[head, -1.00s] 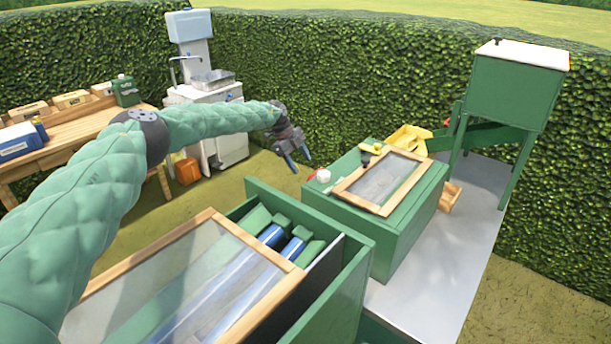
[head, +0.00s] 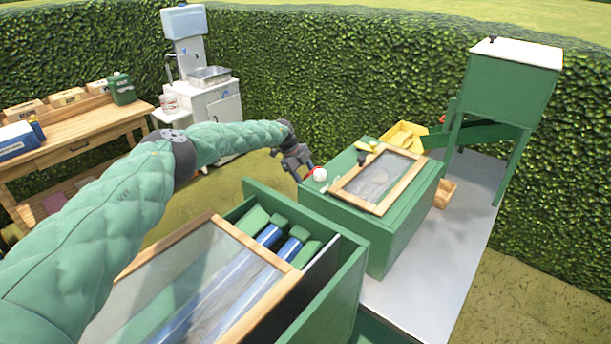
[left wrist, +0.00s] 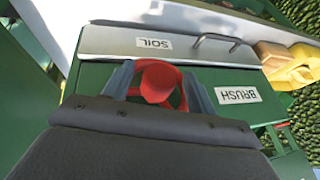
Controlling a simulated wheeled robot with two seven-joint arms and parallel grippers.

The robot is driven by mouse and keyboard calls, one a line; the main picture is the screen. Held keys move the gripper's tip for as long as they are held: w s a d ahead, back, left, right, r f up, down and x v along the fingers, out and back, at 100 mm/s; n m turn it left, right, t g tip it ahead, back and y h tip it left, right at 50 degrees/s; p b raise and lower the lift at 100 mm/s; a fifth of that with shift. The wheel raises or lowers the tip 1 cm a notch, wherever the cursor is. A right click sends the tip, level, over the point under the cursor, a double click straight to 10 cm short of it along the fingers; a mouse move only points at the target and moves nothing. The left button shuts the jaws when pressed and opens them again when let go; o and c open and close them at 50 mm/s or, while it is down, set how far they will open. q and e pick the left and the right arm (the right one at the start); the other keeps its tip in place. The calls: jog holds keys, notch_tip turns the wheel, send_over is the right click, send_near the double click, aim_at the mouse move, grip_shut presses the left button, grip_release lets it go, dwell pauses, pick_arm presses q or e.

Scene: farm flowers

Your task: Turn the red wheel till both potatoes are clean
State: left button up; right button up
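The red wheel shows in the left wrist view as a red hub with a red rim (left wrist: 157,82) on the side of a green box (head: 400,232). In the head view only a sliver of red (head: 309,172) shows beside my left gripper (head: 305,173). In the left wrist view the fingers of my left gripper (left wrist: 157,88) are apart, one on each side of the red hub. I cannot tell whether they touch it. No potato can be made out; the box's wood-framed window (head: 378,181) is hazy. My right gripper is not in view.
A yellow tray (head: 404,136) is behind the box. A green open-topped box (head: 340,290) stands in front.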

pick_arm(q)
jog(key=c, duration=0.9)
jog(key=shift+o, duration=0.2)
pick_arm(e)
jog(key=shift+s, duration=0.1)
pick_arm(q)
jog(key=shift+r, duration=0.1)
jog(key=t+h, duration=0.1)
jog(key=m+t+h, duration=0.1)
jog(key=t+h, duration=0.2)
jog(key=t, duration=0.1)
jog(key=shift+s+a+f+p, duration=0.2)
jog(key=shift+s+f+p, duration=0.1)
jog(key=shift+f+p, duration=0.1)
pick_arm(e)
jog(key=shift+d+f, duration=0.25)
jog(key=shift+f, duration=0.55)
